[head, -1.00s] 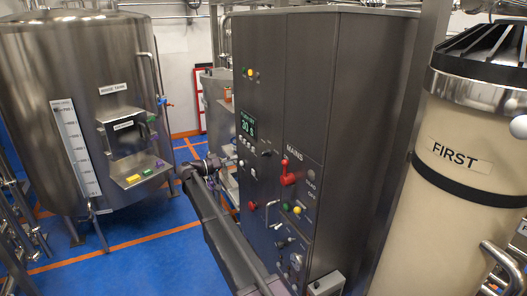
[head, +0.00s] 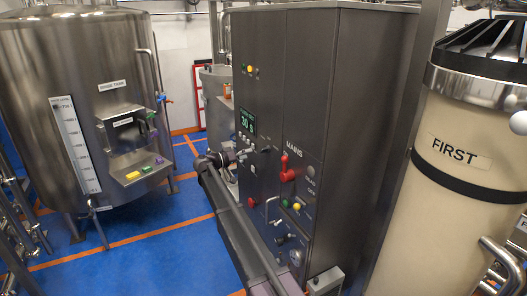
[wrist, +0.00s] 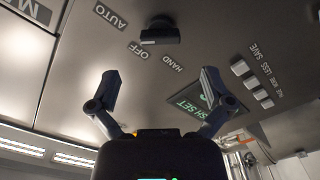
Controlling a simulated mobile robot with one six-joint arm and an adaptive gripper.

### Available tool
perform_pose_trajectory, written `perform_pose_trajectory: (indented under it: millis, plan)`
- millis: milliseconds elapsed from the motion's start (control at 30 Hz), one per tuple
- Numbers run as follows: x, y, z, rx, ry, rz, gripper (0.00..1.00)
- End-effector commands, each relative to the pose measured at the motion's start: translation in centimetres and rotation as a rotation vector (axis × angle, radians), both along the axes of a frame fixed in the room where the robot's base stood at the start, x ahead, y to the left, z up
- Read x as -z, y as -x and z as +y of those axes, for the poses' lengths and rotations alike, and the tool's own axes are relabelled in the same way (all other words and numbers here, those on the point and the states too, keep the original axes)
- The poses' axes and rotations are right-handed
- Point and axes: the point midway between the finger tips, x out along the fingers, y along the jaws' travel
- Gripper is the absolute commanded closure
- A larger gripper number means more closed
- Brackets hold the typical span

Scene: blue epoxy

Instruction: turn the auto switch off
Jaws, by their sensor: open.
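The auto switch (wrist: 160,31) is a black rotary knob on the grey cabinet face, at the top middle of the wrist view. The labels AUTO, OFF and HAND are printed around it. I cannot tell clearly which label it points to. In the head view the switch (head: 265,148) is a small dark knob beside the green display. My gripper (wrist: 158,85) is open and empty in the wrist view. Its fingers are spread below the knob in the picture, apart from it. In the head view the gripper (head: 229,158) is small and dark, close to the cabinet's left part.
A green display (wrist: 205,98) and several pale buttons (wrist: 253,82) lie right of the switch. The cabinet also carries a red MAINS handle (head: 287,170) and other knobs and lamps. A steel tank (head: 80,60) stands left, with open blue floor (head: 150,265) between.

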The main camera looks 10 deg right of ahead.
Motion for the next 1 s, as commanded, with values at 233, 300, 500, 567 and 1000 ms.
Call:
perform_pose_trajectory:
  millis: [233, 300, 500, 567, 1000]
  plan:
    - [0.0, -1.2, -3.7, 0.000, 0.000, 0.000, 0.00]
    - [0.0, -1.5, -4.6, 0.001, 0.000, 0.000, 0.00]
    - [0.0, -2.1, -6.3, 0.000, 0.000, 0.000, 0.00]
    - [0.0, -2.2, -6.7, 0.000, 0.000, 0.000, 0.00]
    - [0.0, -2.3, -7.1, -0.001, 0.000, 0.000, 0.06]
